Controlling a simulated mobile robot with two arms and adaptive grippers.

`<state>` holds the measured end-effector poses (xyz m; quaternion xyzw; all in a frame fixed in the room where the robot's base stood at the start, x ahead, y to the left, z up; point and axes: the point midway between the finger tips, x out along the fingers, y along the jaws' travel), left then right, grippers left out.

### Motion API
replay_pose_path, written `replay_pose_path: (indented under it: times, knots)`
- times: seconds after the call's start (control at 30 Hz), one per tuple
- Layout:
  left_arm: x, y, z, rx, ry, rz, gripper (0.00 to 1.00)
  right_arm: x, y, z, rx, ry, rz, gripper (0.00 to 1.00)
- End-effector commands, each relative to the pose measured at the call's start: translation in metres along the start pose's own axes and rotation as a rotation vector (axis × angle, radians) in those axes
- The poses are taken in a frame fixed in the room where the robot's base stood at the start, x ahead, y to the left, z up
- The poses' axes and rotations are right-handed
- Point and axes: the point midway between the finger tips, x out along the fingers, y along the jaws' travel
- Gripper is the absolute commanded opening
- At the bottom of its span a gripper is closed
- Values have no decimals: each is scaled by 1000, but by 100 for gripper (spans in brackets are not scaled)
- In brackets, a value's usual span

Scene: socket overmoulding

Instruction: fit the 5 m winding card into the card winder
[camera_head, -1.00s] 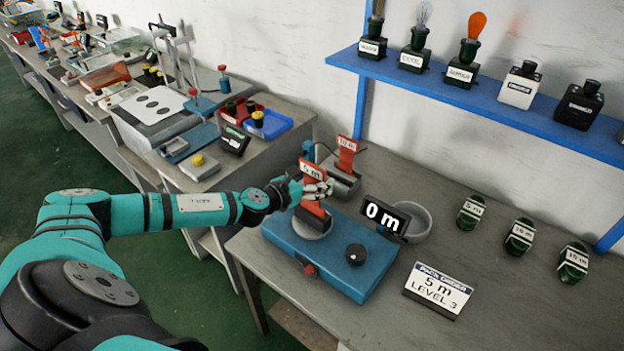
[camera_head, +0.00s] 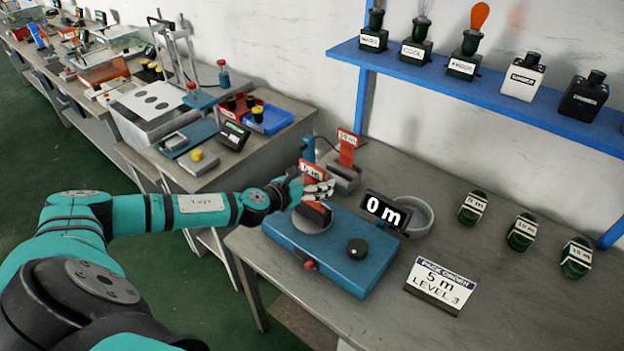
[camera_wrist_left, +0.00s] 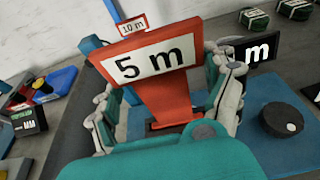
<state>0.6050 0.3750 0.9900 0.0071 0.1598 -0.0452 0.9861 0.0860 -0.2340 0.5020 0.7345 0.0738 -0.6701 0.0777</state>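The orange 5 m winding card (camera_head: 313,173) stands upright, its foot at the round hub of the blue card winder (camera_head: 283,234). In the left wrist view the card (camera_wrist_left: 165,92) goes down to a dark slot; how deep it sits cannot be told. My left gripper (camera_head: 318,188) is around the card. Its fingers also show in the left wrist view (camera_wrist_left: 165,105), spread on both sides with gaps to the card's narrow neck. The winder's display (camera_head: 384,210) reads 0 m. My right gripper is out of view.
A red 10 m card (camera_head: 347,150) stands in a grey holder (camera_head: 343,178) just behind the winder. A grey bowl (camera_head: 418,217) and an order sign reading 5 m, level 3 (camera_head: 440,284) are to the right. Several green coils lie farther right. The table's front right is clear.

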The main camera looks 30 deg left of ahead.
Motion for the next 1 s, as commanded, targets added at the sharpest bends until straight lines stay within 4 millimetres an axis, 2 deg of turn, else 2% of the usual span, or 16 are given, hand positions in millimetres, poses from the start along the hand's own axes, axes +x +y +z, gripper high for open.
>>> replay_pose_path:
  times: [0.1, 0.37, 0.47, 0.57, 0.8, 1.0]
  knots:
    - [0, 0, 1, 0, -1, 0, 100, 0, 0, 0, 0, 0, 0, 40]
    - [-1, 0, 0, 0, 1, 0, 100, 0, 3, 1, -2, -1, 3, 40]
    - [-8, 0, 0, 1, 2, 0, 100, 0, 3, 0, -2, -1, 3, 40]
    - [-24, 1, -1, 1, 3, 0, 100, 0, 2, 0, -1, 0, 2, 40]
    - [-76, 1, -1, 5, 5, 1, 100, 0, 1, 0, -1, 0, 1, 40]
    - [-108, 1, -1, 3, 3, 2, 100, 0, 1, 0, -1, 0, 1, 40]
